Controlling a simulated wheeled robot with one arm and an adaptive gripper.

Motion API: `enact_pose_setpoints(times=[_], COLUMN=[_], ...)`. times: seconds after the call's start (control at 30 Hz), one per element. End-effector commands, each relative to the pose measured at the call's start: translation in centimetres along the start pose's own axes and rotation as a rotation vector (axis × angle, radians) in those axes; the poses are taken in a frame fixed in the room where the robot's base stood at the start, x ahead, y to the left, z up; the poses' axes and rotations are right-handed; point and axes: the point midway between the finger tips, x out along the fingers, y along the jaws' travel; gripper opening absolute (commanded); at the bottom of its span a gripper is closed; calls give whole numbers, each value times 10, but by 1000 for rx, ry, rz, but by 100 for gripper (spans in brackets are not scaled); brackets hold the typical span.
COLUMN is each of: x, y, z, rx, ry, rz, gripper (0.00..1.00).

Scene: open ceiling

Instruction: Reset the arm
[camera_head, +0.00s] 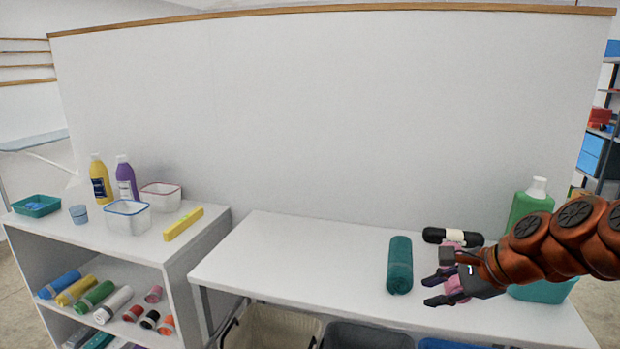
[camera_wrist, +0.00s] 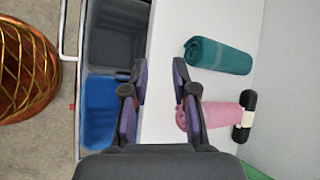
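My gripper (camera_head: 440,284) reaches in from the right over the white table in the head view. In the wrist view my gripper (camera_wrist: 159,88) shows its two dark fingers spread apart, with nothing between them. A pink roll (camera_wrist: 212,115) lies beside the right finger in the wrist view; in the head view the gripper partly hides it. A dark green roll (camera_head: 400,265) lies on the table to the left of the gripper. A black roll with a white band (camera_head: 453,236) lies behind, near the wall.
A green bottle (camera_head: 527,207) and a teal container (camera_head: 545,291) stand at the table's right end, partly behind my arm. Bins (camera_head: 365,335) sit under the table. A white shelf (camera_head: 150,245) on the left holds bottles, tubs and rolls. The table's left part is clear.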

Motion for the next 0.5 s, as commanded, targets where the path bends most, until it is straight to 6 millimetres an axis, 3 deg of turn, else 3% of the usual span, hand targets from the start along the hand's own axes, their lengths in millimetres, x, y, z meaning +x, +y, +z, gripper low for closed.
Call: enact_pose_setpoints(times=[0.03,0.1,0.2,0.33,0.5], x=[12,23,32,29,13], y=[24,58,116,188,251], z=[22,44,67,79,75], rx=[-124,-304,-561,-865,-1125], ry=[0,-4,-23,-67,-134], rz=[78,187,354,564,762], gripper=[27,27,27,27,27])
